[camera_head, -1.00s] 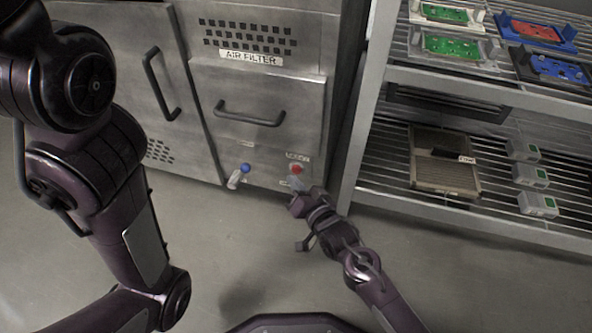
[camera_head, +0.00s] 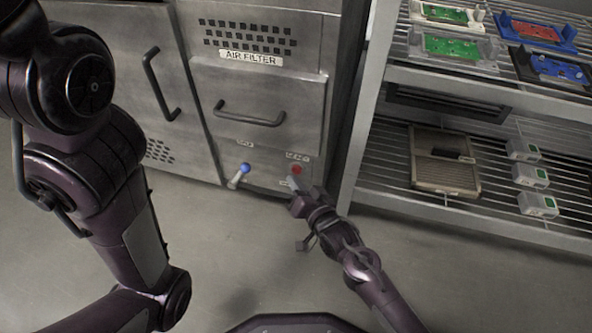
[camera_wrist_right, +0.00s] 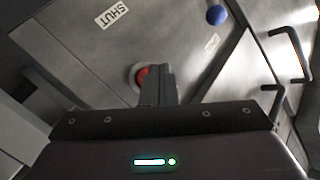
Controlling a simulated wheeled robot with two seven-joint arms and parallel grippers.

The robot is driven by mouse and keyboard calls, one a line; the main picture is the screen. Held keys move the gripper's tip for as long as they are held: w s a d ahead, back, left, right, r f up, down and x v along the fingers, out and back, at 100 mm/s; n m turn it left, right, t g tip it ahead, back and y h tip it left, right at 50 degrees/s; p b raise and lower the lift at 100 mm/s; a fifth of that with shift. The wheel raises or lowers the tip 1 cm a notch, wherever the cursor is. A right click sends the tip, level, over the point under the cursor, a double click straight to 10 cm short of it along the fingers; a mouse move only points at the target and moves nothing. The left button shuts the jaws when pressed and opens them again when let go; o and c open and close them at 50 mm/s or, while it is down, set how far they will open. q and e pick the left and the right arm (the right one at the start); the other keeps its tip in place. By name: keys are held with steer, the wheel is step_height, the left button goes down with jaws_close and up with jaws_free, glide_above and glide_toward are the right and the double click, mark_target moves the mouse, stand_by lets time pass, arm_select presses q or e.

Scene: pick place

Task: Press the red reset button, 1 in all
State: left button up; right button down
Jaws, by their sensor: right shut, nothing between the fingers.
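The red reset button (camera_head: 296,170) sits low on the front of the grey metal cabinet, right of a lever with a blue knob (camera_head: 245,168). My right gripper (camera_head: 293,183) is shut and empty, its fingertips just below the button in the head view. In the right wrist view the red button (camera_wrist_right: 143,76) shows partly behind the shut fingers (camera_wrist_right: 159,84). I cannot tell whether the fingertips touch it. My left arm (camera_head: 125,220) fills the left side of the head view; its gripper is out of view.
The cabinet has an "AIR FILTER" label (camera_head: 251,57) and a drawer handle (camera_head: 249,114) above the button. A wire shelf rack (camera_head: 372,150) with circuit boards and boxes stands close on the right. The floor (camera_head: 230,245) in front is clear.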

steer(key=shift+w, duration=0.15)
steer(key=shift+w+d, duration=0.1)
steer(key=shift+w, duration=0.15)
steer(key=shift+w+d+p, duration=0.15)
steer(key=shift+w+p, duration=0.15)
steer(key=shift+w, duration=0.1)
stand_by(0.7)
steer(key=shift+s+a+p, duration=0.25)
steer(key=shift+s+p, duration=0.45)
steer(key=shift+s, duration=0.1)
